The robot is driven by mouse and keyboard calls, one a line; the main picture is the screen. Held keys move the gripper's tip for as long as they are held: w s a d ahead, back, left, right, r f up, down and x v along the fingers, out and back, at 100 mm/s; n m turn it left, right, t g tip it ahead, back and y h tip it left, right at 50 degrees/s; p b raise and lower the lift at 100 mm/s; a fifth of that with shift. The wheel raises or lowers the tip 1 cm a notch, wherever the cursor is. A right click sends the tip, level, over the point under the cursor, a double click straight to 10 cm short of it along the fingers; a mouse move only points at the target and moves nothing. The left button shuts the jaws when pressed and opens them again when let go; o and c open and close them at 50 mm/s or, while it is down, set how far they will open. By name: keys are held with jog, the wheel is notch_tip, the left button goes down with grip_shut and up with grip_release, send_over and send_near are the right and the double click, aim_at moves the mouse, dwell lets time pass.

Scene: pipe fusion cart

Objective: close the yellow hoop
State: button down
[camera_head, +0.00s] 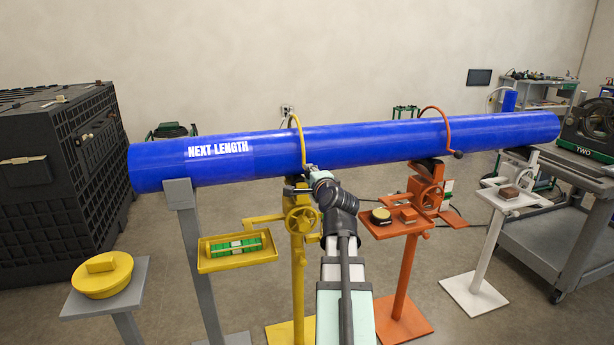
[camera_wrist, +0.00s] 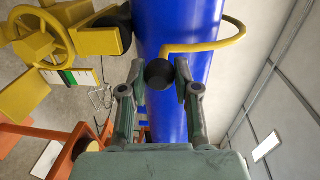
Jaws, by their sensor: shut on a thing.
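The yellow hoop (camera_head: 302,140) arches over the blue pipe (camera_head: 380,140) above the yellow stand (camera_head: 298,250). In the wrist view the yellow hoop (camera_wrist: 212,44) curves across the blue pipe (camera_wrist: 178,25) and ends in a black ball knob (camera_wrist: 159,75). My gripper (camera_wrist: 160,78) has its two fingers on either side of this knob, shut on it. In the head view my gripper (camera_head: 311,170) is at the near side of the pipe, by the hoop's lower end. My arm partly hides that end and the stand's top there.
An orange stand (camera_head: 405,226) with its own orange hoop (camera_head: 444,118) is to the right. The yellow stand carries a handwheel (camera_head: 301,221) and a tray (camera_head: 236,262) with a green level. A grey post (camera_head: 183,215) supports the pipe at left.

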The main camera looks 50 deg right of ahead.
jog(key=shift+f, duration=0.35)
jog(key=c, duration=0.9)
grip_release()
jog(key=shift+w+f, duration=0.1)
jog(key=shift+r, duration=0.2)
notch_tip(320, 180, up, 10)
jog(key=shift+f, duration=0.1)
